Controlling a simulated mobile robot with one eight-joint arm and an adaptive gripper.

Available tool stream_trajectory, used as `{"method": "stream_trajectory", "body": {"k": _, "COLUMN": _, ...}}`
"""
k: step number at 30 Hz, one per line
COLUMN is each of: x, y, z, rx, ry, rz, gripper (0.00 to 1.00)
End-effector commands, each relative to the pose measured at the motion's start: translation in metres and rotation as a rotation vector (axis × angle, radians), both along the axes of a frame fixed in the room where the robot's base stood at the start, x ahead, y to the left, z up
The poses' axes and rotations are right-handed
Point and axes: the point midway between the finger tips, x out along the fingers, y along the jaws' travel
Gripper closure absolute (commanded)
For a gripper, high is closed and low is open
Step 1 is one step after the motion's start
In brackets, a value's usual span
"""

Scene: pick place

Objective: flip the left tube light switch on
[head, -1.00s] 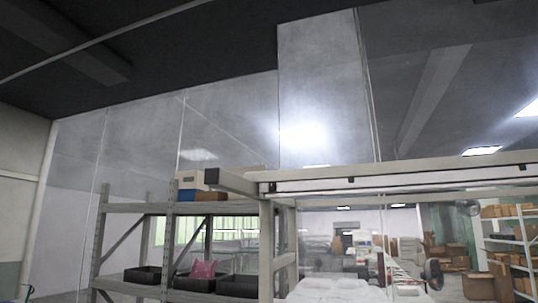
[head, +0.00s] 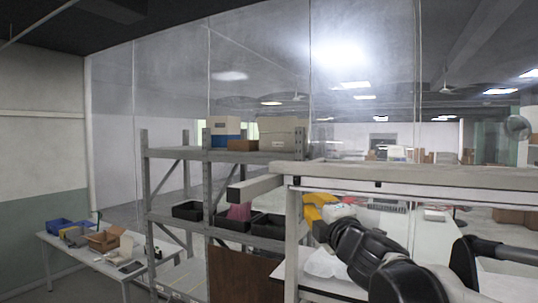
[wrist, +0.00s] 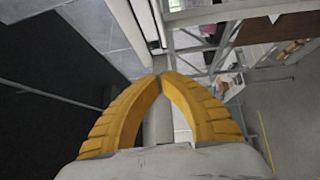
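No tube light switch can be clearly made out. In the head view a pale metal beam (head: 430,176) tops a bench frame, with a thin white bar under it carrying small dark fittings, too small to identify. In the wrist view a long pale bar (wrist: 136,38) with dark fittings runs down from the top edge toward the fingertips. My gripper (wrist: 160,75) has two yellow fingers whose tips meet, with nothing seen held between them.
A grey shelf rack (head: 178,152) with boxes and black bins stands left of the frame. A white table (head: 75,252) with a blue bin and cartons stands at the far left. A clear panel rises behind the rack.

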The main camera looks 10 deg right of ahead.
Motion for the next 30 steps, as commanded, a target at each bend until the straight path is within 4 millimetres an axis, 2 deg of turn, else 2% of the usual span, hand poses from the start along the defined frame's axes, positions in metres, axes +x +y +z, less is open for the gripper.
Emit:
{"method": "stream_trajectory", "body": {"k": 1, "x": 0.003, "y": 0.003, "z": 0.015, "rx": -0.025, "ry": -0.006, "rz": 0.014, "gripper": 1.00}}
{"method": "stream_trajectory", "body": {"k": 4, "x": 0.006, "y": 0.008, "z": 0.023, "rx": -0.062, "ry": -0.015, "rz": 0.036, "gripper": 1.00}}
{"method": "stream_trajectory", "body": {"k": 20, "x": 0.013, "y": 0.012, "z": 0.025, "rx": -0.079, "ry": -0.019, "rz": 0.046, "gripper": 1.00}}
{"method": "stream_trajectory", "body": {"k": 26, "x": 0.043, "y": 0.017, "z": 0.029, "rx": -0.078, "ry": -0.020, "rz": 0.048, "gripper": 1.00}}
{"method": "stream_trajectory", "body": {"k": 30, "x": 0.074, "y": 0.022, "z": 0.033, "rx": -0.078, "ry": -0.019, "rz": 0.047, "gripper": 1.00}}
